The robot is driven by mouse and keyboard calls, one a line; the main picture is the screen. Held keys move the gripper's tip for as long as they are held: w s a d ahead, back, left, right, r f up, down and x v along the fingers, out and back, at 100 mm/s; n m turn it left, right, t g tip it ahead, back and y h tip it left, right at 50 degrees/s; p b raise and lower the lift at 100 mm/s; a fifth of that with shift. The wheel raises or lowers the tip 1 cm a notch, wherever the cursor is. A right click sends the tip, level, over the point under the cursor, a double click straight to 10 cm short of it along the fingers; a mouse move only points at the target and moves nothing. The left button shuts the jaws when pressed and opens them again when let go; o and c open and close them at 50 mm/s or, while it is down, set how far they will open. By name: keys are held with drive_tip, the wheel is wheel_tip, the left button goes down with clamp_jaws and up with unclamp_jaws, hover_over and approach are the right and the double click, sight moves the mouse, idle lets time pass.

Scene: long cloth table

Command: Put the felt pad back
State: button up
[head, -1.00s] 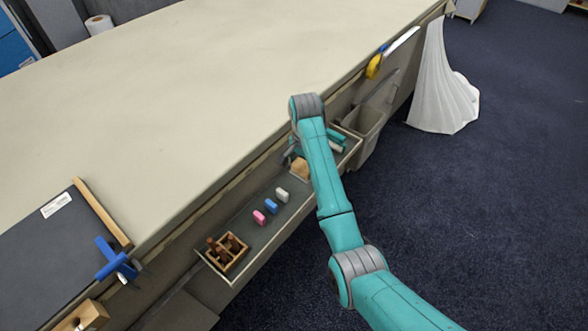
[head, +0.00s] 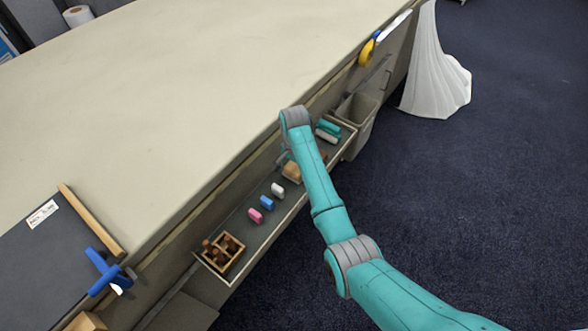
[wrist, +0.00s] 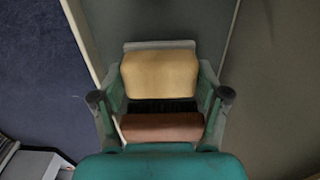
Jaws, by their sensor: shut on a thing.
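A tan block with a dark bristly band along one side, which I take for the felt pad (wrist: 160,75), sits between the fingers of my gripper (wrist: 161,92) in the wrist view. My gripper is shut on it. In the head view the tan block (head: 291,171) shows at the drawer, left of my arm. Its height above the drawer floor is hard to tell. A red-brown piece (wrist: 162,128) lies close below the dark band; I cannot tell whether it is part of the block. My arm hides most of the gripper in the head view.
The open drawer (head: 240,243) holds a wooden box (head: 222,252) of brown pieces, pink (head: 255,215), blue (head: 266,202) and white (head: 277,190) blocks, and teal and pale rolls (head: 328,128) at its far end. A grey bin (head: 356,115) stands beyond it. The tabletop is largely clear.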

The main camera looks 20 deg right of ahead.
drive_tip(key=shift+f, duration=0.3)
drive_tip(key=o, duration=1.3)
drive_tip(key=shift+f, duration=0.1)
wheel_tip(320, 180, up, 12)
drive_tip(key=shift+r, duration=0.1)
